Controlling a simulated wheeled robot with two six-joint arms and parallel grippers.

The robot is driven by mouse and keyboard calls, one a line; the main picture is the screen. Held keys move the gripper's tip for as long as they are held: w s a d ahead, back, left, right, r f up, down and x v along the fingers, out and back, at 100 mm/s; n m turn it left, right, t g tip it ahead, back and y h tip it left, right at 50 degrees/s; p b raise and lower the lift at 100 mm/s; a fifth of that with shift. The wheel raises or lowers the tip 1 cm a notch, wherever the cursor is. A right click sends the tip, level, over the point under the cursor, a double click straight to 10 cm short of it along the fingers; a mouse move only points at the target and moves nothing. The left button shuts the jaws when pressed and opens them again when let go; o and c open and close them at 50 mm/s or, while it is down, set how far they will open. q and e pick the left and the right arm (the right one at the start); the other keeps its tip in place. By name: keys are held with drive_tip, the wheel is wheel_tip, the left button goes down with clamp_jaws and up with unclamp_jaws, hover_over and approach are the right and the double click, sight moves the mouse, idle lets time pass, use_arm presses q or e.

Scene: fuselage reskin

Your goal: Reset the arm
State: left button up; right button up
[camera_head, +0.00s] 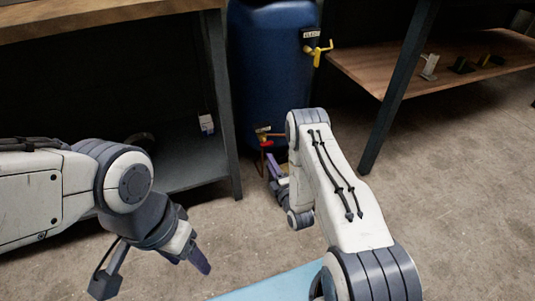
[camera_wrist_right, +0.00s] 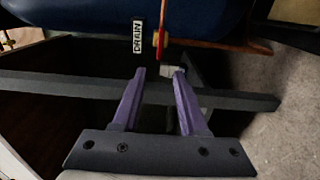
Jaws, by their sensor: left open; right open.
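My left arm comes in from the left in the head view. Its gripper (camera_head: 185,262) points down and to the right over the floor, with nothing seen between its fingers. My right arm reaches forward at the middle right of the head view. Its gripper (camera_head: 272,166) is largely hidden behind its own wrist, close to the foot of the blue tank. In the right wrist view the two purple fingers of the right gripper (camera_wrist_right: 158,75) stand apart with no object held. A small red-handled valve (camera_wrist_right: 160,42) shows just beyond the fingertips.
The blue tank (camera_head: 272,70) has a yellow tap (camera_head: 318,52) and a "DRAIN" label (camera_wrist_right: 137,37). A dark-framed bench (camera_head: 110,12) stands at left, and a wooden shelf (camera_head: 440,62) with small items stands at right. A light blue surface (camera_head: 270,287) lies at the bottom. Floor (camera_head: 440,200) at right is clear.

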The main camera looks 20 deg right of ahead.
drive_tip(key=shift+s, duration=0.2)
idle(0.3)
